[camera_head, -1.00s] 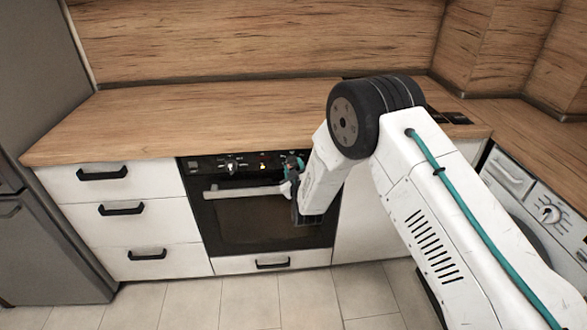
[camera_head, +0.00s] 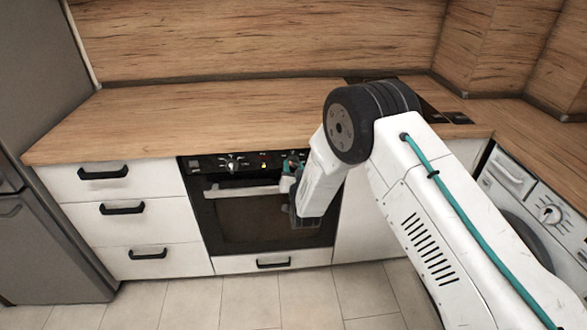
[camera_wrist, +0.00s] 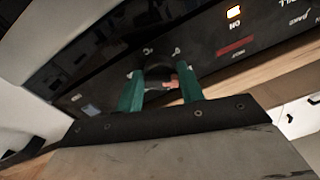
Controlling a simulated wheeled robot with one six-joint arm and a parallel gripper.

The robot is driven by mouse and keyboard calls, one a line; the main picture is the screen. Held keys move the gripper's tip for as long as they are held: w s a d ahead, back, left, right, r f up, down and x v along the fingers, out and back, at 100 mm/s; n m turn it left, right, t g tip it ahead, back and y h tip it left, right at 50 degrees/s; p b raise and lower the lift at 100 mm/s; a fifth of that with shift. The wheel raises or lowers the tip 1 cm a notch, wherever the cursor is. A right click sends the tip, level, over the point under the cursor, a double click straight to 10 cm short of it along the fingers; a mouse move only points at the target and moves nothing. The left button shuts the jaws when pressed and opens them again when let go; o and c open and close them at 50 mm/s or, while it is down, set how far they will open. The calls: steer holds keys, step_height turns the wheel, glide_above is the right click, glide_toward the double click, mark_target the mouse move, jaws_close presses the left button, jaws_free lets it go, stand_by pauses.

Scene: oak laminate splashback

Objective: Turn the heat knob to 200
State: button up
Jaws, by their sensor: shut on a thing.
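The black oven's control panel (camera_head: 210,164) has a knob (camera_head: 232,163) with a light pointer left of centre, clear of my gripper. My gripper (camera_head: 291,166) is at the panel's right part. In the wrist view its two green fingertips (camera_wrist: 160,88) are shut on a dark round knob (camera_wrist: 150,68), one on each side. This knob is mostly hidden by my arm in the head view. Small marks ring it in the wrist view, but its pointer and scale values are too blurred to read, so I cannot tell its setting.
The oven door handle (camera_head: 240,191) runs just below the panel. A small lit red-orange display (camera_head: 264,160) sits between the knobs. The wooden worktop (camera_head: 190,120) above is bare on the left. White drawers (camera_head: 105,185) stand at left, a washing machine (camera_head: 535,205) at right.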

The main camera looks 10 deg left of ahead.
steer(key=m, duration=0.6)
steer(key=shift+h, duration=0.4)
steer(key=m, duration=0.6)
steer(key=shift+a+m+h, duration=0.15)
steer(key=shift+m+h, duration=0.15)
steer(key=shift+m, duration=0.1)
steer(key=m, duration=0.6)
steer(key=shift+s+r+m, duration=0.1)
steer(key=shift+r+m, duration=0.05)
steer(key=shift+m, duration=0.15)
steer(key=shift+m+h, duration=0.3)
steer(key=shift+m, duration=2.4)
steer(key=o, duration=1)
steer(key=shift+r, duration=0.1)
steer(key=shift+c, duration=0.2)
steer(key=s+d, duration=0.1)
steer(key=s, duration=0.6)
steer(key=shift+s+d, duration=0.15)
steer(key=shift+s, duration=0.2)
